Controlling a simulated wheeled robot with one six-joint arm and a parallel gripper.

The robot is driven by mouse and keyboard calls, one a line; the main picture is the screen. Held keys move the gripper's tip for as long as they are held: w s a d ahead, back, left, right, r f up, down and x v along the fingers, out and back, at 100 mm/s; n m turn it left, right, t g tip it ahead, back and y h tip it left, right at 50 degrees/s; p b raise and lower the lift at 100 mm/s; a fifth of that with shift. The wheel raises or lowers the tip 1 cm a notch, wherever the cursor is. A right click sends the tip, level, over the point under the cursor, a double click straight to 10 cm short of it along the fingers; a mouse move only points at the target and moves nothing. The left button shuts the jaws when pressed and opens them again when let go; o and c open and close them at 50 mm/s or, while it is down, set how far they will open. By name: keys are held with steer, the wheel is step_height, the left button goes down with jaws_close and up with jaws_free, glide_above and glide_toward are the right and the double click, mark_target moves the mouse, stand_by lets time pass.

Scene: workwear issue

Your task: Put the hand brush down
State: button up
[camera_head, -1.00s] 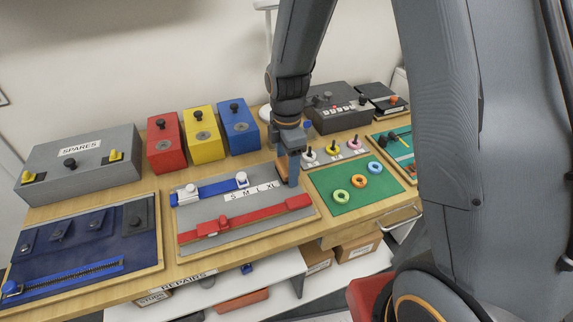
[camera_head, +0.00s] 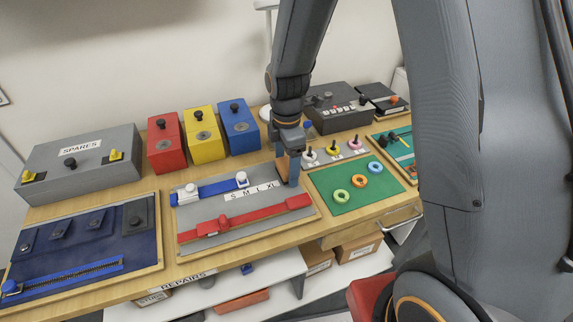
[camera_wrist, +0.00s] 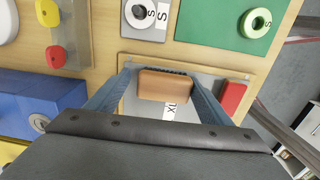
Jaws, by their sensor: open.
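The hand brush (camera_wrist: 166,85) has a brown wooden back and a dark bristle edge. In the wrist view it lies between the two fingers of my gripper (camera_wrist: 162,80), with a gap on each side. My gripper is open. The brush is over the grey belt board, by the XL end of the size strip (camera_wrist: 168,110); it appears to rest there. In the head view, my gripper (camera_head: 292,172) is low at the board's right end, and only a brown part of the brush (camera_head: 282,166) shows beside it.
The grey board (camera_head: 246,228) holds a blue belt (camera_head: 215,188) and a red belt (camera_head: 262,213). Right of it is a green mat (camera_head: 340,204) with several coloured rings. Red, yellow and blue boxes (camera_head: 239,127) stand behind. A navy mat (camera_head: 75,245) is at the left.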

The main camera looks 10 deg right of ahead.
mark_target(287, 165)
steer(key=shift+s+d+f, duration=0.15)
steer(key=shift+s+f, duration=0.5)
step_height(287, 165, up, 12)
steer(key=b, duration=0.2)
steer(key=s+d+f+m, duration=0.1)
steer(key=s+d+m, duration=0.3)
steer(key=m, duration=0.6)
steer(key=s+d+f+m+t, duration=0.1)
steer(key=s+d+m, duration=0.4)
steer(key=m, duration=0.5)
steer(key=shift+s+f, duration=0.7)
steer(key=shift+s, duration=0.55)
steer(key=shift+o, duration=0.4)
steer(key=shift+d, duration=0.15)
